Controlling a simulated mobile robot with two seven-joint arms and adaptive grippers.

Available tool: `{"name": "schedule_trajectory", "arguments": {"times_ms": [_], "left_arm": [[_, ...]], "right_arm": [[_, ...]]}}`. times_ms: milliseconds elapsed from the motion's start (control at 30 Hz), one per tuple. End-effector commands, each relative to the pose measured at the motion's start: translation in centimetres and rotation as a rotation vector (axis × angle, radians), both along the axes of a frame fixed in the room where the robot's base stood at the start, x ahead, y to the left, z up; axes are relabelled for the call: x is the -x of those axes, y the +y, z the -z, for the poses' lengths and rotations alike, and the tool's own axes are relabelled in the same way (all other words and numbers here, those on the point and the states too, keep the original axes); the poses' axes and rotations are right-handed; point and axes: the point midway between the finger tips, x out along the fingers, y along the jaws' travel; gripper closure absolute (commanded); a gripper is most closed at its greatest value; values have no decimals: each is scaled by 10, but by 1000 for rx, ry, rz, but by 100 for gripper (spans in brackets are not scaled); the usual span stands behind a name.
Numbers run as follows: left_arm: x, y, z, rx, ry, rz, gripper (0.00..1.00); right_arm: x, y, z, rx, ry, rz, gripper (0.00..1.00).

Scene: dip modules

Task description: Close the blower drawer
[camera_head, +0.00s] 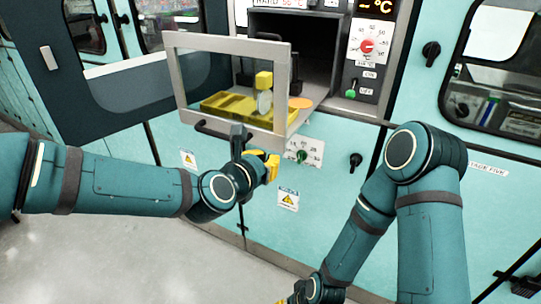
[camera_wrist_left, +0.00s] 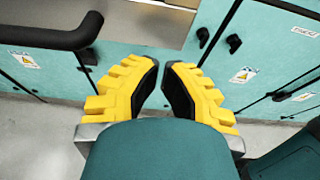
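The blower drawer is pulled out of the machine, its grey-framed clear front (camera_head: 283,92) standing away from the dark opening (camera_head: 316,50). Behind the clear panel are a yellow tray (camera_head: 225,104) and a yellow block with a round disc. A black bar handle (camera_head: 212,132) runs along the drawer front's lower edge; a black bar also shows in the left wrist view (camera_wrist_left: 50,36). My left gripper (camera_head: 272,167) is just below the front's lower right part, its contact unclear. Its yellow fingertips (camera_wrist_left: 164,64) nearly meet with nothing between them. My right gripper (camera_head: 298,294) is low, mostly cut off.
Teal cabinet panels (camera_head: 325,190) stand below the drawer. A control panel with a red dial (camera_head: 367,46) and black knobs (camera_head: 431,51) are to the right. Open grey floor (camera_head: 150,250) lies in front. My right arm crosses the lower right.

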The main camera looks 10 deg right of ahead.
Motion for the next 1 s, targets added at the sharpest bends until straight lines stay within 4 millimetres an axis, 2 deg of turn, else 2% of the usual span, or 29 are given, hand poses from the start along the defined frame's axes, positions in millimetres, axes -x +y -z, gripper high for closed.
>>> {"name": "schedule_trajectory", "arguments": {"times_ms": [200, 767, 1000], "left_arm": [[-18, -14, -1, 0, 0, 1, 100], [-23, -17, 0, 0, 0, 1, 100], [-39, -29, 0, 1, 1, 1, 100]], "right_arm": [[0, 0, -2, 0, 1, 0, 53], [0, 0, -2, 0, 1, 0, 53], [0, 0, -1, 0, 1, 0, 53]]}}
